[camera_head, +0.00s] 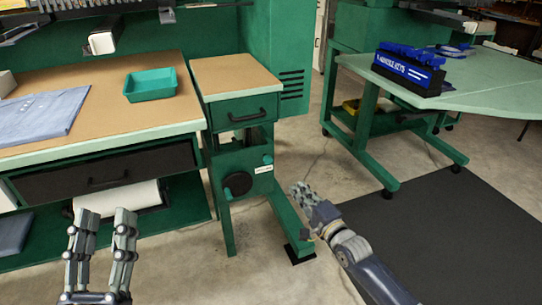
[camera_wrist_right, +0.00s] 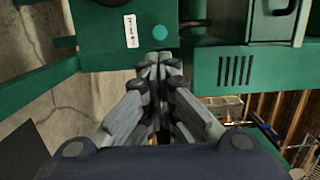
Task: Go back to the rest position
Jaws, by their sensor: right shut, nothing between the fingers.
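My left gripper (camera_head: 104,222) is at the lower left of the head view, in front of the workbench. Its two fingers point up and stand apart, with nothing between them. My right gripper (camera_head: 302,192) is near the middle of the head view, over the floor in front of the green machine stand. In the right wrist view the right gripper's fingertips (camera_wrist_right: 160,60) meet, with nothing held. Green painted panels fill the background ahead of it.
A wooden-topped workbench (camera_head: 110,110) carries a teal tray (camera_head: 150,84) and folded blue cloth (camera_head: 40,115). A green stand (camera_head: 246,165) with a drawer stands beside it. A pale green table (camera_head: 480,92) holds a blue rack (camera_head: 408,66). A dark mat (camera_head: 450,215) covers floor at right.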

